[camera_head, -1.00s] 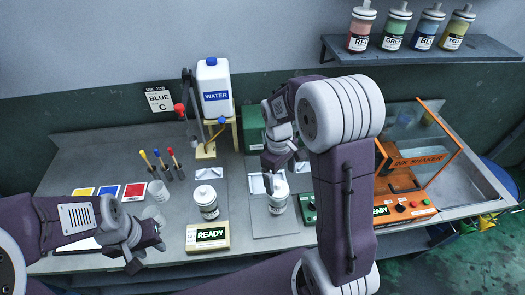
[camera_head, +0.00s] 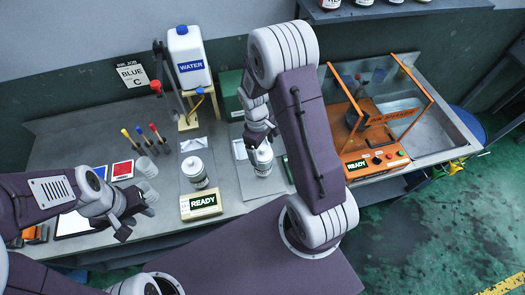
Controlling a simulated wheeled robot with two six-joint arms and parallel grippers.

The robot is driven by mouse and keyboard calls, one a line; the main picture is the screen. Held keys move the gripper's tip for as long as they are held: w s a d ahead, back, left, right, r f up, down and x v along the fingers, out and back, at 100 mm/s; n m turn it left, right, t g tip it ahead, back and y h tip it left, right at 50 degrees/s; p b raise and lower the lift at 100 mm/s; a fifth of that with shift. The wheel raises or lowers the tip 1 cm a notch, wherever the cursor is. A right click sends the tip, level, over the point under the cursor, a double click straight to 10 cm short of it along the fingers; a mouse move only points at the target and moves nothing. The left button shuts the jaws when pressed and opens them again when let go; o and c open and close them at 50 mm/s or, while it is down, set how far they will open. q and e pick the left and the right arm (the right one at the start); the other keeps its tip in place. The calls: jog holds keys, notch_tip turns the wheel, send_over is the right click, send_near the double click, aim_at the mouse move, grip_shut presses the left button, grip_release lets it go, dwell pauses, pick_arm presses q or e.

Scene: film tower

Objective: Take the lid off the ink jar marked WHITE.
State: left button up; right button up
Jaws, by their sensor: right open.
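Two white jars stand on the grey bench. One jar (camera_head: 263,164) is directly under my right gripper (camera_head: 262,142); its top is partly hidden by the fingers, and I cannot read its label. My right gripper is open at the top of this jar; I cannot tell if it touches the lid.
A WATER tank (camera_head: 189,60) stands at the back. The orange ink shaker (camera_head: 372,150) is to the right, beside a sink (camera_head: 428,135).

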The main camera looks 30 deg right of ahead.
aim_at(263, 148)
jog(key=shift+f, duration=0.2)
jog(key=shift+c, duration=0.9)
jog(key=c, duration=1.3)
jog(key=shift+r, duration=0.15)
jog(key=shift+w+r, duration=0.1)
jog(key=shift+r, duration=0.2)
notch_tip(263, 148, up, 3)
jog(key=shift+f+b, duration=0.1)
jog(key=shift+b, duration=0.35)
jog(key=s+d+r, duration=0.2)
jog(key=s, duration=0.1)
jog(key=s+d+r+b, duration=0.1)
jog(key=s+d+r, duration=0.1)
jog(key=s+r, duration=0.1)
jog(key=s+d+r, duration=0.2)
jog(key=s, duration=0.2)
jog(key=shift+s+r+b, duration=0.15)
jog(key=shift+r+b, duration=0.05)
jog(key=shift+b, duration=0.15)
